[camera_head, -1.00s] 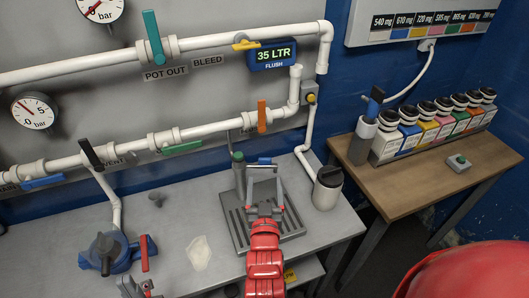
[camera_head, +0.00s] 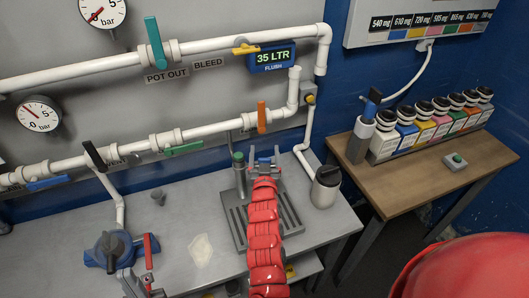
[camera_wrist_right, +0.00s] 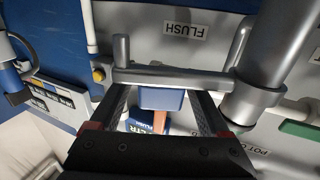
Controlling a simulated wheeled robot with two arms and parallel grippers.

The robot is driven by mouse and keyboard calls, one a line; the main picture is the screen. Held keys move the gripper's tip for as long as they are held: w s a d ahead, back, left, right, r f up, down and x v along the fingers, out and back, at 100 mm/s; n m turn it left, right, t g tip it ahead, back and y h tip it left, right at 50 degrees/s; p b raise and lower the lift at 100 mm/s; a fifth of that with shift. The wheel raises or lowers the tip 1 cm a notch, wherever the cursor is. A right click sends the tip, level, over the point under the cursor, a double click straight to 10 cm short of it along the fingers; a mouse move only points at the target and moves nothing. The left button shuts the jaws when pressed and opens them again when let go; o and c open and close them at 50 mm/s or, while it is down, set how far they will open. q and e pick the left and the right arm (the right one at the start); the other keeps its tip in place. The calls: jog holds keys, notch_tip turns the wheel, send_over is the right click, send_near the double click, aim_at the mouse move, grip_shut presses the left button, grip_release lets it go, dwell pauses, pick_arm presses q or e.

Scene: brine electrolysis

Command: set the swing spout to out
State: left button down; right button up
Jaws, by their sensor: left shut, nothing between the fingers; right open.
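The swing spout is a grey tube on an upright post (camera_head: 239,176) with a green top, standing at the drain tray. In the right wrist view the spout's arm (camera_wrist_right: 185,78) runs left from its collar on the thick post (camera_wrist_right: 262,70) to an upturned-looking end. A blue block (camera_wrist_right: 162,98) on it lies between the fingers. My right gripper (camera_head: 264,158) is open around this block; I cannot tell whether the fingers touch it. In the head view my right gripper mostly hides the spout. My left gripper (camera_head: 148,284) is shut and empty at the bottom left.
A slotted drain tray (camera_head: 233,226) lies under the right arm. White pipes (camera_head: 210,131) run behind.

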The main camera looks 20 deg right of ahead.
jog(key=shift+c, duration=0.2)
grip_shut()
dwell(1.1)
